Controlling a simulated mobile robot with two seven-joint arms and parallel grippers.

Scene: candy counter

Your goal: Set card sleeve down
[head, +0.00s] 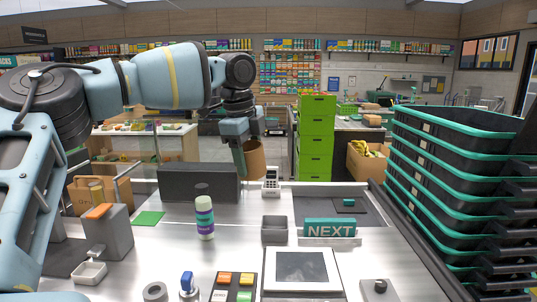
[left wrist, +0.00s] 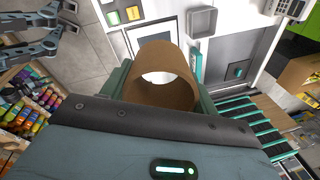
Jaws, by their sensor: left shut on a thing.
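The card sleeve is a short brown cardboard tube (head: 256,157), open at both ends. My left gripper (head: 243,158) is shut on it and holds it up in the air above the far part of the counter. In the left wrist view the sleeve (left wrist: 165,62) sits between the green finger pads, and I look through its opening. The sleeve is apart from the counter and touches only my gripper. Part of its side is hidden by the fingers. My right gripper does not show.
A green mat (head: 149,218) lies at left. Stacked black baskets (head: 445,165) stand at right.

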